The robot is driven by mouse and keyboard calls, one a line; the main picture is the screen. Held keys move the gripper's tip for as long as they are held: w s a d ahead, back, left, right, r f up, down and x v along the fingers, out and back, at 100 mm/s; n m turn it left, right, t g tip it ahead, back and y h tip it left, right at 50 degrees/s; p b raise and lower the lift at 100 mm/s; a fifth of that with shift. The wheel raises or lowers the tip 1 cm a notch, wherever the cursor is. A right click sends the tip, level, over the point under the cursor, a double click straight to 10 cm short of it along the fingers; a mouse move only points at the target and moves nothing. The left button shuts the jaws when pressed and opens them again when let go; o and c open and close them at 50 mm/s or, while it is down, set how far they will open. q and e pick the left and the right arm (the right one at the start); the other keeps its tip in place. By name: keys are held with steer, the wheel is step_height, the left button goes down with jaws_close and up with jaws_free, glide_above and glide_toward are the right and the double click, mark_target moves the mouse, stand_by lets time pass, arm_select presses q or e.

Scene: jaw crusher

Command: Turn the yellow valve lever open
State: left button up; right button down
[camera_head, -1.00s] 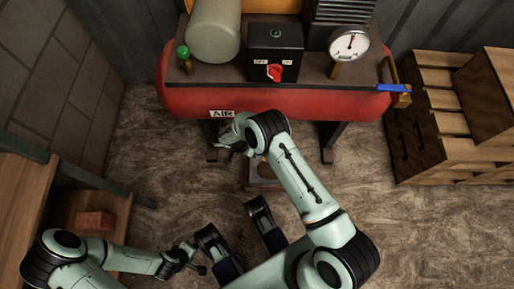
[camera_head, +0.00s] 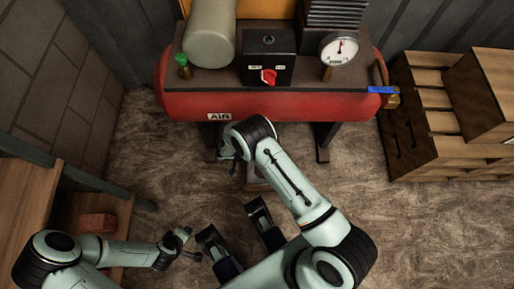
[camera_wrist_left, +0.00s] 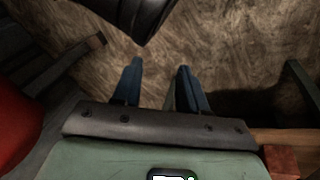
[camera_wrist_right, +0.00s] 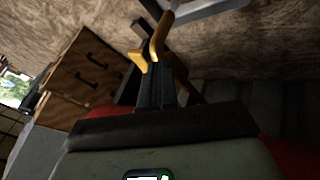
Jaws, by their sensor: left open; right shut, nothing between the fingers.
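A yellow lever (camera_wrist_right: 158,38), bent, shows in the right wrist view just beyond the fingertips of my right gripper (camera_wrist_right: 153,68). The gripper is shut with nothing held; the fingers appear very close to the lever, but I cannot tell whether they touch it. In the head view my right gripper (camera_head: 230,149) is low in front of the red air tank (camera_head: 290,107), partly hidden by its own arm, and the yellow lever cannot be made out. My left gripper (camera_head: 180,243) is at the lower left, open and empty over the floor; its parted fingers show in the left wrist view (camera_wrist_left: 159,68).
On the tank stand a black box with a red switch (camera_head: 268,76), a gauge (camera_head: 338,50) and a blue-handled brass fitting (camera_head: 383,90). Wooden pallets (camera_head: 440,125) are at right. A wooden shelf with a red brick (camera_head: 97,223) is at left. Floor (camera_head: 410,230) at lower right is clear.

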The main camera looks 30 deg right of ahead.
arm_select(q)
steer(key=shift+g+h, duration=0.3)
steer(key=shift+g, duration=0.3)
steer(key=shift+s+d+r+p, duration=0.6)
steer(key=shift+s+r+p, duration=0.1)
steer(key=shift+s+r, duration=0.25)
steer(key=shift+s+d+r+p, duration=0.6)
steer(key=shift+s+r+p, duration=0.05)
steer(key=shift+s+r, duration=0.25)
arm_select(e)
steer(key=shift+s+d+n+t, duration=0.25)
steer(key=shift+s+n+t, duration=0.1)
steer(key=shift+s+n, duration=0.2)
steer(key=shift+s+d+n+t, duration=0.25)
steer(key=shift+s+n+t, duration=0.1)
steer(key=shift+s+n, duration=0.2)
